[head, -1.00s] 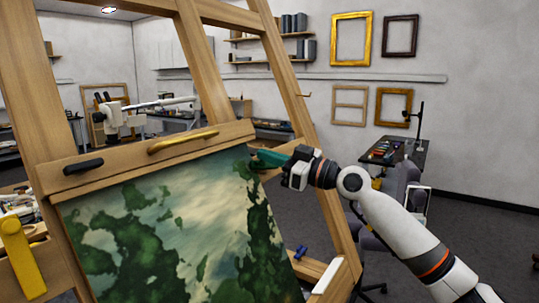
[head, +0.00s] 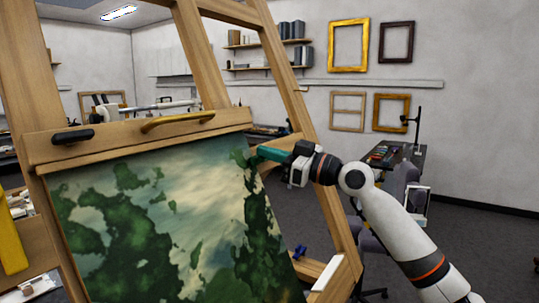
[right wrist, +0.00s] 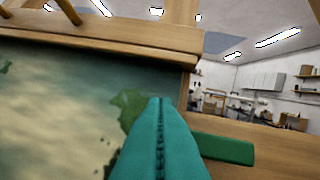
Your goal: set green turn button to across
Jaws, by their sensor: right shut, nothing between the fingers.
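The green turn button (right wrist: 224,148) shows in the right wrist view as a flat bar lying level on the wood at the painting's right edge. Its left end is hidden behind my right gripper's teal fingers (right wrist: 160,140). The fingers are pressed together with only a thin seam between them, and nothing is in them. In the head view my right gripper (head: 272,154) is at the painting's upper right corner, and I cannot make out the button apart from the fingers there. Whether the fingers touch the button I cannot tell. My left gripper is not in view.
The painting (head: 150,225) leans on a wooden easel under a wooden bar (head: 105,143). A blue piece (head: 300,251) and a white piece (head: 327,274) are at the lower right.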

